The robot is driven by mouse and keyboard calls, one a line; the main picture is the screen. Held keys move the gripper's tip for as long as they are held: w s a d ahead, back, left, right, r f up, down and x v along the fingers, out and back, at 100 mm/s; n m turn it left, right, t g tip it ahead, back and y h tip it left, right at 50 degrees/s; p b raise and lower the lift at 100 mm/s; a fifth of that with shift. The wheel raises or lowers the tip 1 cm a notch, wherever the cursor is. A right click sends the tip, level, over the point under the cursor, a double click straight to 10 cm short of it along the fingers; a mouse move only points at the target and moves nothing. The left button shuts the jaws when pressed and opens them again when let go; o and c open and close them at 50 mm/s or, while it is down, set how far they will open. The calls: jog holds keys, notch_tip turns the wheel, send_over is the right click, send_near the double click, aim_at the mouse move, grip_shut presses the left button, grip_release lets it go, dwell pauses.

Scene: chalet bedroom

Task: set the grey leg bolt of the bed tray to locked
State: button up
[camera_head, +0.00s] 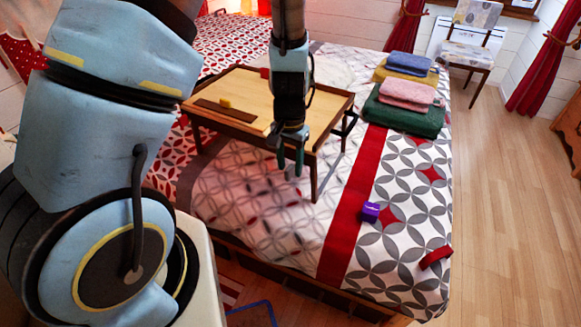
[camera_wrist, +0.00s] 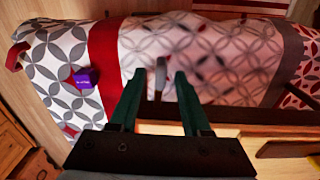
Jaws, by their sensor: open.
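The wooden bed tray (camera_head: 320,105) stands on its legs on the bed. Its dark edge also shows low in the wrist view (camera_wrist: 245,131). My gripper (camera_head: 290,165) points down just in front of the tray's near edge. Its two green fingers are apart in the wrist view (camera_wrist: 159,75), with no object clamped. A small grey upright piece, which looks like the grey leg bolt (camera_wrist: 160,77), shows between the fingertips, with a gap on each side. Whether it touches a finger I cannot tell. Its locked or unlocked position is not clear.
A purple box (camera_head: 370,212) and a red band (camera_head: 436,257) lie on the bed (camera_head: 400,190) to the right. Folded towels (camera_head: 405,110) are stacked behind. The floor at right is clear.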

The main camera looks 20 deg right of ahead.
jog(key=shift+f, duration=0.9)
grip_shut()
dwell(0.9)
